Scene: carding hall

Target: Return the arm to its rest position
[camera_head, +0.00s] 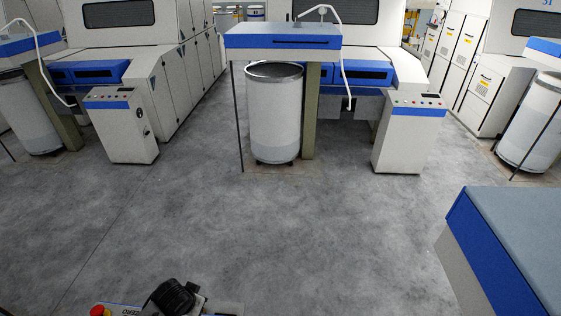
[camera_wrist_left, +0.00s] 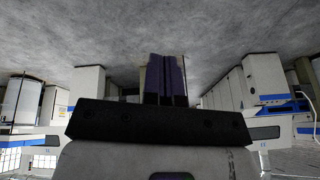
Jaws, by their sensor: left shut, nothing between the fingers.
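My left gripper (camera_wrist_left: 165,66) shows in the left wrist view at the end of a dark bar. Its two purple-dark fingers lie side by side, shut, with nothing between them. Grey floor lies behind the fingertips, and this view appears upside down. Neither gripper shows in the head view. My right gripper is in neither view.
A white can (camera_head: 275,118) stands under a blue-edged machine (camera_head: 283,42) at the back centre. Control cabinets (camera_head: 120,127) and (camera_head: 408,135), another cabinet, flank it. A grey-topped, blue-sided block (camera_head: 520,235) stands at the right front. The middle floor (camera_head: 270,225) is clear.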

